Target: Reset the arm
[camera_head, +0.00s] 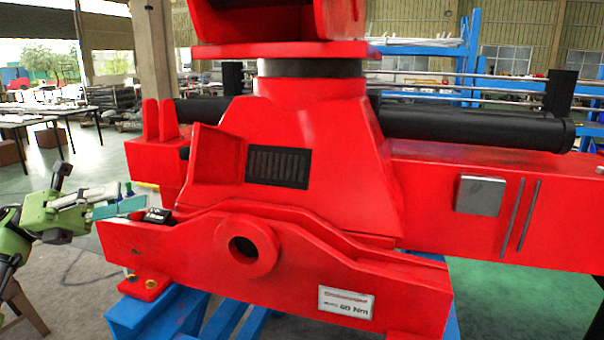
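My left arm comes in from the left edge, green and black. Its gripper (82,210) is beside the left end of the red crane stand (310,265). A grey-teal piece (118,207) extends from the gripper toward the stand; I cannot tell whether it is held or part of the gripper. Its tip is close to a small black part (158,215) on the stand's ledge; whether they touch is unclear. The finger opening is too small to judge. My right gripper is not in view.
The red crane body fills the middle, with a black cylinder (475,125) to the right. A label (346,302) reads "60 Nm". Blue supports (160,310) stand below. Tables (30,120) are behind at left. Open floor shows at the lower right.

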